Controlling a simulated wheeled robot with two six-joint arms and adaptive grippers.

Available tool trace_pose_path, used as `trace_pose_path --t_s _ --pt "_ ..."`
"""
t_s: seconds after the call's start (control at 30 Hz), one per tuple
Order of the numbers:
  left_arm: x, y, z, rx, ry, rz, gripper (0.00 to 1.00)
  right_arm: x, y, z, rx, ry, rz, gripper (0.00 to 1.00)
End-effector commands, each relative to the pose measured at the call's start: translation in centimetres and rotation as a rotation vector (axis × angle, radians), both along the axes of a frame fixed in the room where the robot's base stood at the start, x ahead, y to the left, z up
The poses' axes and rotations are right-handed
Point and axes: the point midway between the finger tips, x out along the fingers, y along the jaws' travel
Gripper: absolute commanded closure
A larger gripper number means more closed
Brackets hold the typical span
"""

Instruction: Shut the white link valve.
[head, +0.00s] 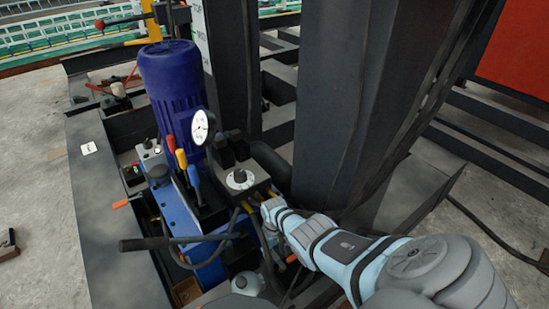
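A round white knob with a dark centre (240,178) sits on top of a dark valve block beside the blue hydraulic unit in the head view. It looks like the white link valve, but its setting is too small to read. My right arm comes in from the lower right. Its gripper (270,212) is low at the near right side of the block, below and right of the knob and apart from it. The fingers are small and partly lost among hoses and fittings, so I cannot tell whether they are open or shut. My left gripper does not show.
A blue motor (172,85) stands behind red, yellow and blue levers (181,160). A white-faced gauge (201,127) rises left of the block. A long black handle (180,242) crosses in front. A thick dark column (335,100) stands close behind my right arm.

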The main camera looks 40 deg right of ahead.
Motion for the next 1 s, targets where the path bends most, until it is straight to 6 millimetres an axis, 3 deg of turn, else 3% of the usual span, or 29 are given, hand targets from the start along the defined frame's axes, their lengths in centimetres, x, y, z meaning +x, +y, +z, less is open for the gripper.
trace_pose_path --t_s 0.37,0.47,0.8,1.0 --pt "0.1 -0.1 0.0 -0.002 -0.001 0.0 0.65 0.1 -0.1 0.9 0.001 -0.002 0.0 0.65" --pt "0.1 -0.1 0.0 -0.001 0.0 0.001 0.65 0.0 0.0 2.1 -0.001 -0.003 0.002 0.65" --pt "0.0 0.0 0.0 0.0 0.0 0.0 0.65 0.0 -0.1 10.6 -0.002 -0.001 0.0 0.65" --pt "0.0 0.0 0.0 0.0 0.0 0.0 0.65 -0.1 0.0 12.0 0.001 0.001 0.0 0.65"
